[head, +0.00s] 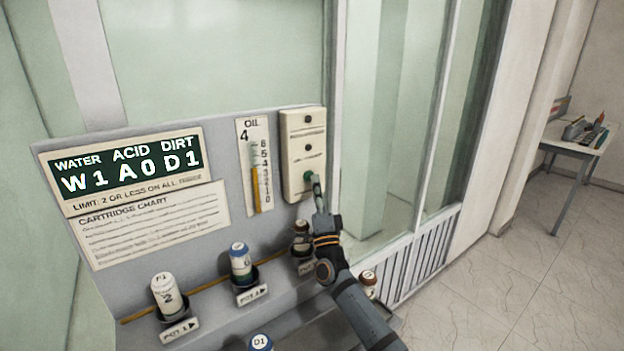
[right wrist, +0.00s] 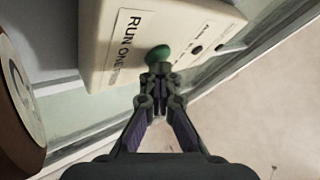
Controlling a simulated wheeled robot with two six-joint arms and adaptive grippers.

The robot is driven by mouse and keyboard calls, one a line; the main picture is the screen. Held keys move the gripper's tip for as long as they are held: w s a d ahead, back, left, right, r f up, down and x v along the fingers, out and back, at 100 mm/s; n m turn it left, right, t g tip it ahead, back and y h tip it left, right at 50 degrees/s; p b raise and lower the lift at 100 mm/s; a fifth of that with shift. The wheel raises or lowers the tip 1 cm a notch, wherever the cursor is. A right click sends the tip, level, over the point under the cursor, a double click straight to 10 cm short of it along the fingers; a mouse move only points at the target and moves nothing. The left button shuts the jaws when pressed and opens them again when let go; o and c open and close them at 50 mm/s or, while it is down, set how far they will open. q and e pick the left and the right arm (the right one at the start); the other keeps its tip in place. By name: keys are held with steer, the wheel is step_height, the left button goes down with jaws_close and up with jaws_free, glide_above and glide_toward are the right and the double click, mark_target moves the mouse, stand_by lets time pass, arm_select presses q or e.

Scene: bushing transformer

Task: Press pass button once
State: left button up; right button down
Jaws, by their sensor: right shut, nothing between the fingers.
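A cream button box (head: 303,150) is mounted on the grey panel, with two small dark spots above a green button (head: 308,176) at its lower end. In the right wrist view the green button (right wrist: 158,54) sits beside a label starting "RUN ONE"; the rest of the label is too small to read. My right gripper (head: 317,186) is shut and empty. Its fingertips (right wrist: 160,70) are at the green button and overlap its edge; I cannot tell whether they touch it. My left gripper is not in view.
An oil gauge (head: 255,165) is left of the box. A sign (head: 130,165) reads water 1, acid 0, dirt 1, above a cartridge chart (head: 150,222). Several cartridges, such as a white one (head: 167,293), stand in pots below. A small table (head: 580,140) is far right.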

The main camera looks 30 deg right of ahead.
steer(key=shift+s+y, duration=0.15)
steer(key=shift+y, duration=0.15)
steer(key=shift+s+p, duration=0.25)
steer(key=shift+p, duration=0.25)
steer(key=s+p, duration=0.3)
steer(key=s, duration=0.2)
steer(key=shift+s+d+f+p, duration=0.1)
steer(key=shift+s+d+p, duration=0.05)
steer(key=shift+s+p, duration=0.15)
steer(key=shift+f, duration=0.1)
